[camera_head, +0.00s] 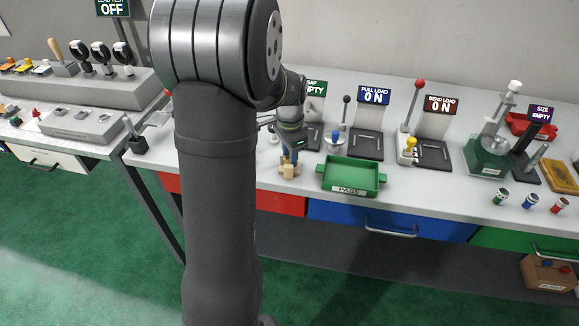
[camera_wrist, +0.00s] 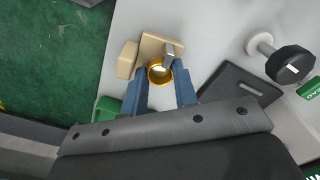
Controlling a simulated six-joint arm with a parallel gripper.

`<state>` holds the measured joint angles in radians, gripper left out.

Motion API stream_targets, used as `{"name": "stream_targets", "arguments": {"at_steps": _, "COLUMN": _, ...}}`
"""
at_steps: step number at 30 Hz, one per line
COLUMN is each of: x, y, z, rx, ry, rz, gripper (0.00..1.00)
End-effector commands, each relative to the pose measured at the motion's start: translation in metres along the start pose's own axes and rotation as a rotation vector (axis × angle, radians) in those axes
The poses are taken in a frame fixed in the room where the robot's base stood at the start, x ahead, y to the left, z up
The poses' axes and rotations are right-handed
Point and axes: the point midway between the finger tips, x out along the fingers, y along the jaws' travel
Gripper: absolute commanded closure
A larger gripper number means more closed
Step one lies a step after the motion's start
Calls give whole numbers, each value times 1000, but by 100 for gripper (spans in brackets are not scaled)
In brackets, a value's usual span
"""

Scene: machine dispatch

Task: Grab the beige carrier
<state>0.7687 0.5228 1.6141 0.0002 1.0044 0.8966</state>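The beige carrier (camera_head: 288,172) stands on the bench top, just left of the green PASS tray (camera_head: 350,177). In the wrist view the carrier (camera_wrist: 151,52) shows as a beige plate with a beige block at its left, a gold ring and a grey metal piece at its near edge. My gripper (camera_head: 290,156) points down right above the carrier. In the wrist view my gripper (camera_wrist: 162,80) has its two blue fingers apart, one on each side of the gold ring. I see no clear contact, and the far sides of the fingertips are hidden.
A dark plate (camera_wrist: 238,92) and a black-knobbed lever (camera_wrist: 290,62) are right of the fingers in the wrist view. A PULL LOAD station (camera_head: 368,146) and a red-knobbed BEND LOAD lever (camera_head: 413,105) stand further right. The bench's front edge is close to the carrier.

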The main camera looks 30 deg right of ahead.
Motion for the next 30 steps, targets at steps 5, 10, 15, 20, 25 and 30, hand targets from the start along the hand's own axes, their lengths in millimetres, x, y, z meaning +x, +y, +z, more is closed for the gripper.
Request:
{"name": "stream_targets", "arguments": {"at_steps": 5, "x": 0, "y": 0, "z": 0, "rx": 0, "ry": 0, "rz": 0, "gripper": 100}}
{"name": "stream_targets", "arguments": {"at_steps": 10, "x": -1, "y": 0, "z": 0, "rx": 0, "ry": 0, "rz": -1, "gripper": 100}}
{"name": "stream_targets", "arguments": {"at_steps": 15, "x": -9, "y": 0, "z": 0, "rx": 0, "ry": 1, "rz": -2, "gripper": 100}}
{"name": "stream_targets", "arguments": {"at_steps": 20, "x": -32, "y": -1, "z": -1, "rx": 0, "ry": 3, "rz": -4, "gripper": 100}}
{"name": "stream_targets", "arguments": {"at_steps": 25, "x": -58, "y": 26, "z": -11, "rx": 6, "ry": 2, "rz": -2, "gripper": 100}}
{"name": "stream_targets", "arguments": {"at_steps": 30, "x": -82, "y": 62, "z": -26, "rx": 7, "ry": 3, "rz": -3, "gripper": 100}}
